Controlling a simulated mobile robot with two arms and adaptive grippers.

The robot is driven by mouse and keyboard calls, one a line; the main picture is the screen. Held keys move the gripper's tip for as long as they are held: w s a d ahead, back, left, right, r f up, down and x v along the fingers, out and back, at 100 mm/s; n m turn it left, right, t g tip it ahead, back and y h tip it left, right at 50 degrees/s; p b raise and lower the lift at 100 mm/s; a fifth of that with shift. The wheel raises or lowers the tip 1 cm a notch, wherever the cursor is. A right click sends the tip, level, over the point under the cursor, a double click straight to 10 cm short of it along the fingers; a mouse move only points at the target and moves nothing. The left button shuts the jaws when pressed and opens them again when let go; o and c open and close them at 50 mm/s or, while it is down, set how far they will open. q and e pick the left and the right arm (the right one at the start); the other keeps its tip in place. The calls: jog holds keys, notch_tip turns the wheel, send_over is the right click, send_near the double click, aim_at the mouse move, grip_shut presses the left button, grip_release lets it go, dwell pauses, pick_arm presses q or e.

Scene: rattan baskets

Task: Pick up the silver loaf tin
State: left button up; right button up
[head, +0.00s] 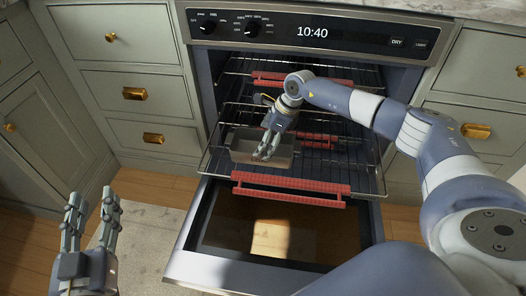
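The silver loaf tin (241,146) is a shallow rectangular pan on the pulled-out wire rack (345,178) of the open oven. My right gripper (264,157) points down over the tin from behind, with its fingertips at the inside or the near wall of the tin. The gripper hides part of the tin, and I cannot tell whether the fingers grip it. My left gripper (92,198) is open and empty at the lower left, above the floor and apart from the oven.
The oven door (330,238) hangs open below the rack. A red guard (290,188) runs along the rack's front edge, with more red guards on racks behind. Drawers (150,95) flank the oven on both sides. A pale rug (150,235) lies on the wooden floor.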

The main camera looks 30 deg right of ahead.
pick_arm(q)
jog(key=shift+d+r+t, duration=0.15)
jog(key=shift+r+t, duration=0.55)
jog(key=shift+r, duration=0.55)
pick_arm(e)
jog(key=shift+x, duration=0.8)
jog(key=c, duration=1)
jog(key=shift+o, duration=0.2)
pick_arm(q)
jog(key=shift+f, duration=0.1)
pick_arm(e)
jog(key=shift+r, duration=0.25)
